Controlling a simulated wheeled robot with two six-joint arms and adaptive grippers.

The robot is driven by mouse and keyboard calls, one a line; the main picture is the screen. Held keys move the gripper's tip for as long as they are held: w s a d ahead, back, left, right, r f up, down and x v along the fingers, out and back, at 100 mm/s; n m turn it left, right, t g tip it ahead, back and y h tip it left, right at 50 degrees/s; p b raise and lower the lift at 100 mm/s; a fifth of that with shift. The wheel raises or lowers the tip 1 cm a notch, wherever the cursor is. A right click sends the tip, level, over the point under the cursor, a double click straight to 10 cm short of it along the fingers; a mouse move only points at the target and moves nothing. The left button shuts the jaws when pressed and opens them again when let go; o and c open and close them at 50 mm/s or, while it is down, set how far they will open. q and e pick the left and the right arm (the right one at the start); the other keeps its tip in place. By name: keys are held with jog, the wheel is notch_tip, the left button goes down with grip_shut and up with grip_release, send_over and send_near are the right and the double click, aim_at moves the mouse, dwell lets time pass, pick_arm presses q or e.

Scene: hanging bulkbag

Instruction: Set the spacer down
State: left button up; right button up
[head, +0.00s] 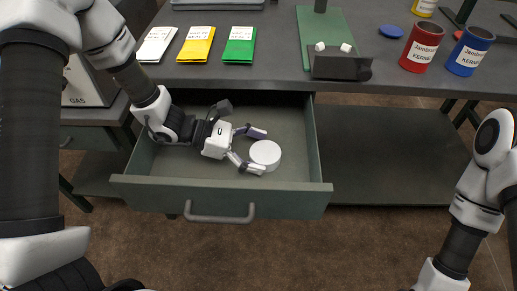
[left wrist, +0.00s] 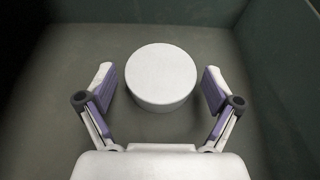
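The spacer, a white round disc-like block (head: 265,154), is inside the open drawer (head: 222,196), toward its right side. In the left wrist view the spacer (left wrist: 161,78) appears to stand on the drawer floor, between and just ahead of my open fingers. My left gripper (head: 257,151) reaches down into the drawer with its fingers spread. In the left wrist view the left gripper (left wrist: 161,92) shows a gap between each finger pad and the spacer. My right arm shows at the right edge, but its gripper is out of view.
The drawer's walls surround the left gripper, with bare floor left of the spacer. On the bench above lie white, yellow and green packets (head: 197,44), a green board (head: 322,30) with a dark block (head: 341,66), and red (head: 422,47) and blue (head: 470,51) cans.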

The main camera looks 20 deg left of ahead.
pick_arm(q)
jog(key=shift+r, duration=0.15)
jog(key=shift+a+r+p, duration=0.1)
jog(key=shift+r+p, duration=0.15)
jog(key=shift+p, duration=0.1)
jog(key=p+v, duration=0.5)
jog(key=v, duration=0.6)
jog(key=shift+r, duration=0.2)
jog(key=shift+s+a, duration=0.1)
jog(key=shift+a, duration=0.15)
jog(key=shift+a+f, duration=0.1)
jog(key=shift+f, duration=0.1)
